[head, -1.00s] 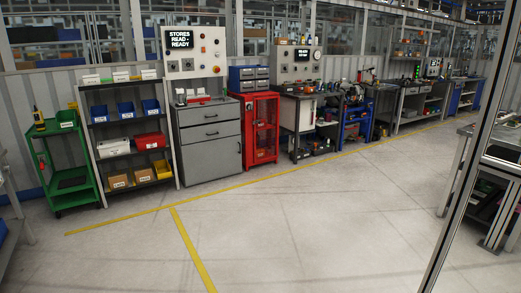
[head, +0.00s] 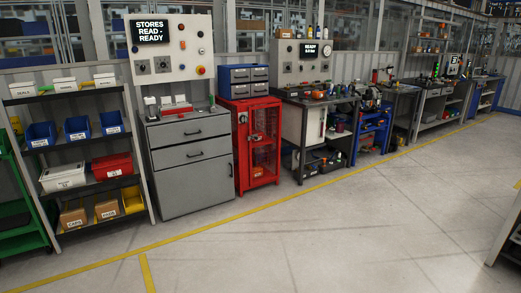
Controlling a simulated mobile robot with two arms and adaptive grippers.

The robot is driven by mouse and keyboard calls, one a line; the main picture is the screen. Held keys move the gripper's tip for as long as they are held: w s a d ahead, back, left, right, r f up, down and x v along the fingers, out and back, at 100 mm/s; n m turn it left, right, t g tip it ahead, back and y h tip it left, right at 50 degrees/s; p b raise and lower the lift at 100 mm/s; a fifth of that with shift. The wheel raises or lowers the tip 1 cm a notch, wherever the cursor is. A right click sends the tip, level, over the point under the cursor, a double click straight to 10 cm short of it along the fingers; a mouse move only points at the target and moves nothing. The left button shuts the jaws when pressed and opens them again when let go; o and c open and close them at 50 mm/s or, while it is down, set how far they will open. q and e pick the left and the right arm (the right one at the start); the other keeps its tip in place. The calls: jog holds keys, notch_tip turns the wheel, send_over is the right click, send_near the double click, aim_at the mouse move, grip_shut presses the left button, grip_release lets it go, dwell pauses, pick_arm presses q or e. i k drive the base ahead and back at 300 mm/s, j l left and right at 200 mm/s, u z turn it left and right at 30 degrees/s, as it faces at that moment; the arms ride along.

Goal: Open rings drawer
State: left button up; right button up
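No drawer label saying rings can be read from here. A grey cabinet (head: 192,189) has two drawers with dark handles, an upper drawer (head: 190,131) and a lower drawer (head: 192,153), and a door below. All look shut. A small blue drawer unit (head: 245,81) with several grey-fronted drawers stands on top of the red cabinet (head: 254,145); its drawers look shut and its labels are too small to read. Neither of my grippers shows in the head view.
A shelf rack (head: 147,170) with bins stands left of the grey cabinet. A green cart (head: 20,215) is at the left edge. Workbenches (head: 318,99) run to the right. The floor (head: 330,240) in front is clear, with a yellow line (head: 220,215) along the stations.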

aim_at(240, 75)
jog(key=i, duration=4.55)
